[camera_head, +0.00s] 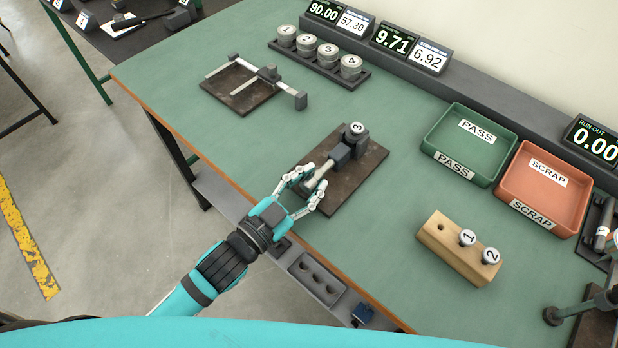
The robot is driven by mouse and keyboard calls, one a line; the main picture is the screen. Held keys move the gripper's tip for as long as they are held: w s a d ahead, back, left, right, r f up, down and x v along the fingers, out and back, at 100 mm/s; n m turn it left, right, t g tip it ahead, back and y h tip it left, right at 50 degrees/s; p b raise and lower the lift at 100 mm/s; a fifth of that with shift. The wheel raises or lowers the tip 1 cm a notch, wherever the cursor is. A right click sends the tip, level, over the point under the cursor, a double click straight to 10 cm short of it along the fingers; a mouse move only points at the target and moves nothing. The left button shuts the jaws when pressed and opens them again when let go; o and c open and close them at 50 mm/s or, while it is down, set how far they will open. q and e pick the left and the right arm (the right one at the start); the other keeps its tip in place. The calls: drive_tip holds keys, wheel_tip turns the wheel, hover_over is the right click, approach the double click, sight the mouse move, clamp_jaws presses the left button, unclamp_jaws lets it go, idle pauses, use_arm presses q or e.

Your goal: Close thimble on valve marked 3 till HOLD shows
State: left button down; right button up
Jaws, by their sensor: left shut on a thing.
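The valve marked 3 (357,130) stands upright, its round numbered top facing up, at a dark measuring fixture on a brown plate (372,167). A pale thimble (322,178) runs from the fixture's dark block down toward the left. My left gripper (312,187) is at the near end of the thimble, its fingers either side of it and shut on it. The fingers partly hide the thimble's end. The nearby readouts show 9.71 (394,42) and 6.92 (430,57); I see no HOLD on them. My right gripper is out of view.
Valves 1 and 2 stand in a wooden block (445,250). Green PASS (455,165) and orange SCRAP (530,208) trays are at the right. Another gauge (238,88) and numbered round pieces (325,55) are behind. Green table (400,260) between is clear.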

use_arm(q)
drive_tip(key=c, duration=1.3)
unclamp_jaws()
drive_tip(key=v, duration=1.2)
